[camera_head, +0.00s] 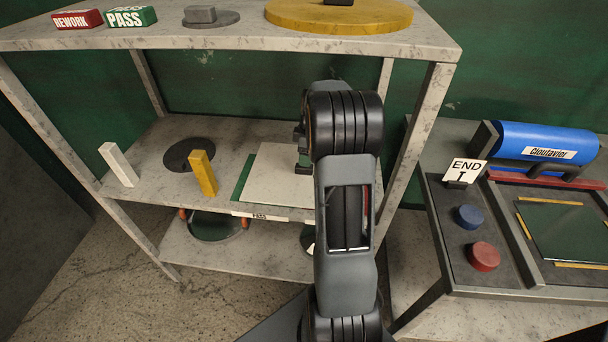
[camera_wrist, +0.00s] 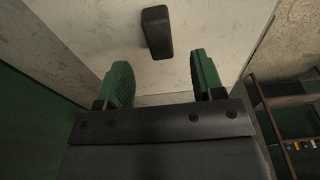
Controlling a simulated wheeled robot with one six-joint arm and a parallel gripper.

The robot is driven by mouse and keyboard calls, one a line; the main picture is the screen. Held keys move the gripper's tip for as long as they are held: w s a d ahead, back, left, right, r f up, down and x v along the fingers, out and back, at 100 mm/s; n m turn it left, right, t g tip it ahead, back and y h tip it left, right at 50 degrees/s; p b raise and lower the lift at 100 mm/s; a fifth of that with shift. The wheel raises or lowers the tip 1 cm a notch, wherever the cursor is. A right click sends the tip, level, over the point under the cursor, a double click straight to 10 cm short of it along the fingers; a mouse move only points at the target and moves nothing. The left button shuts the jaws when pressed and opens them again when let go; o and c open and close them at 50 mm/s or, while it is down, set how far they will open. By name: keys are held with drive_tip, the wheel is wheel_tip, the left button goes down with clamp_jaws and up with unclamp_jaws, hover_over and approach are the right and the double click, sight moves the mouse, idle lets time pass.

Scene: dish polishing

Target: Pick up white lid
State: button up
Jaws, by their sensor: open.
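The white lid (camera_head: 276,179) is a flat pale square plate lying on the middle shelf, partly hidden behind my arm in the head view. A green edge shows along its left side. In the wrist view the white lid (camera_wrist: 210,25) fills much of the upper picture, with a dark block-shaped handle (camera_wrist: 157,32) standing on it. My gripper (camera_wrist: 163,82) is open, with its two green fingers apart and nothing between them. The handle is just beyond the fingertips, roughly in line with the gap. The head view hides my fingers behind the arm.
A yellow block (camera_head: 203,173), a white block (camera_head: 118,164) and a dark disc (camera_head: 190,154) stand left of the lid on the shelf. The upper shelf (camera_head: 235,44) overhangs, and a shelf post (camera_head: 414,137) stands right. A bench with a blue cylinder (camera_head: 540,143) is further right.

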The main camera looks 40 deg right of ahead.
sight(304, 171)
drive_tip(key=shift+w+a+f, duration=0.15)
drive_tip(key=shift+f, duration=1.35)
drive_tip(key=shift+w+a+f, duration=0.15)
drive_tip(key=shift+f, duration=1.3)
drive_tip(key=shift+c, duration=0.2)
drive_tip(key=shift+r, duration=0.1)
clamp_jaws()
